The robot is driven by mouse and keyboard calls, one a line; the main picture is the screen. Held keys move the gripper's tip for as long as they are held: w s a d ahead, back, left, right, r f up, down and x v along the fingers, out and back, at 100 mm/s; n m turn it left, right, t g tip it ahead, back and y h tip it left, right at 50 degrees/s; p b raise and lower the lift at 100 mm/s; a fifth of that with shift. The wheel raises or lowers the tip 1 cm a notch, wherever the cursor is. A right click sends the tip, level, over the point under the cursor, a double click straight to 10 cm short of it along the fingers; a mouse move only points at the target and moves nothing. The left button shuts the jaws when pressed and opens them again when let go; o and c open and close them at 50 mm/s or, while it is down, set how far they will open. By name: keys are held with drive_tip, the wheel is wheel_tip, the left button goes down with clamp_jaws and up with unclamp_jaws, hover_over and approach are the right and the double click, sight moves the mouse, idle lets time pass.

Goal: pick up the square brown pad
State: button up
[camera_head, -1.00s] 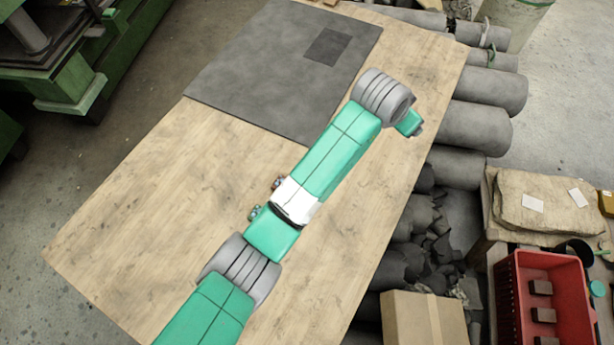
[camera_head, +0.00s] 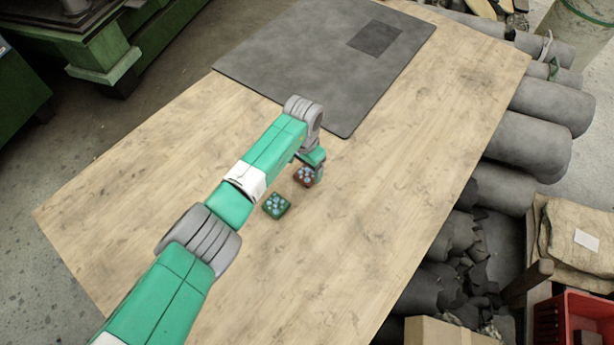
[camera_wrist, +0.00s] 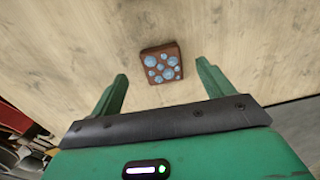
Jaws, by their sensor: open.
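The square brown pad (camera_head: 304,176) lies flat on the wooden table, with pale blue round dots on its top. In the head view my gripper (camera_head: 315,163) is over it and hides part of it. In the wrist view the whole brown pad (camera_wrist: 161,63) shows, ahead of and between the two green fingers. My gripper (camera_wrist: 162,72) is open and empty, with bare wood between its fingers. A similar green pad (camera_head: 277,206) with pale dots lies a little to the left and nearer.
A large grey sheet (camera_head: 310,65) with a darker square patch (camera_head: 375,38) covers the table's far part. The wooden table (camera_head: 400,190) is clear to the right. Grey rolls (camera_head: 520,143) lie beyond its right edge, with a red crate (camera_head: 575,320) at lower right.

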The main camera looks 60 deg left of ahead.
sight(303, 177)
wheel_tip(303, 177, down, 5)
drive_tip(key=b, duration=0.3)
drive_tip(key=shift+s, duration=0.15)
drive_tip(key=shift+r, duration=0.1)
drive_tip(key=shift+c, duration=0.7)
drive_tip(key=c, duration=1)
drive_tip(key=shift+o, duration=0.2)
drive_tip(key=shift+r, duration=0.1)
